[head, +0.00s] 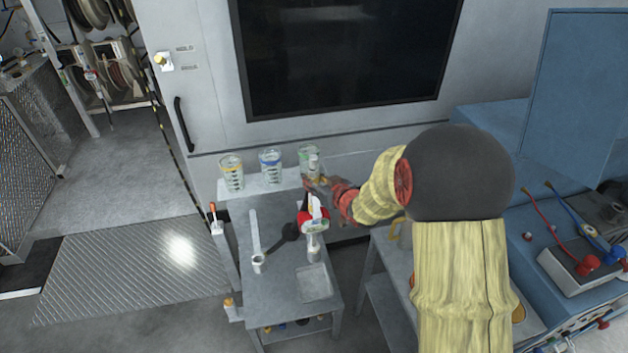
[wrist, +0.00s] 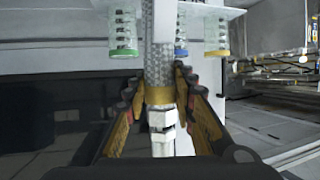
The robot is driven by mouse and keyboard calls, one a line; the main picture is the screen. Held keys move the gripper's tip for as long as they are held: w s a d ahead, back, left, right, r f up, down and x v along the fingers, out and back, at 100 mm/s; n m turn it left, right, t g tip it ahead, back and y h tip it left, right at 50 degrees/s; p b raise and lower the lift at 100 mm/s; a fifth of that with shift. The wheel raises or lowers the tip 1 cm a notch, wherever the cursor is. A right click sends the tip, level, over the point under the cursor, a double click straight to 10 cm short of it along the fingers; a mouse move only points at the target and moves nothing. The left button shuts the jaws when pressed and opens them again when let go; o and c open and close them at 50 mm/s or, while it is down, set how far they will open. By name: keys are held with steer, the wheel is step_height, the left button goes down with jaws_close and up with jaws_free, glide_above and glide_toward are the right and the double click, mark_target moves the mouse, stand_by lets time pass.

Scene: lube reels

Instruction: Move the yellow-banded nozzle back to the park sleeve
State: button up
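The yellow-banded nozzle (wrist: 161,121) has a pale, faceted body, a yellow band and a grey braided length. In the wrist view it lies between the two fingers of my gripper (wrist: 159,82), which close in on both sides around the band. A pale part of it (head: 313,163) shows in the head view, just above my gripper (head: 317,184) and in front of the green-marked jar. My gripper appears shut on it.
An orange-marked jar (head: 232,173), a blue-marked jar (head: 270,171) and a green-marked jar (head: 306,152) stand on a shelf behind the grey table (head: 275,295). A red-and-white item (head: 314,222) and a shallow tray (head: 314,284) are on the table. Floor at left is open.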

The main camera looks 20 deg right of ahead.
steer(key=o, duration=0.5)
steer(key=shift+f, duration=0.1)
steer(key=shift+f, duration=0.1)
steer(key=shift+s, duration=0.1)
steer(key=v, duration=1.1)
steer(key=shift+s+r, duration=0.3)
steer(key=shift+s, duration=0.05)
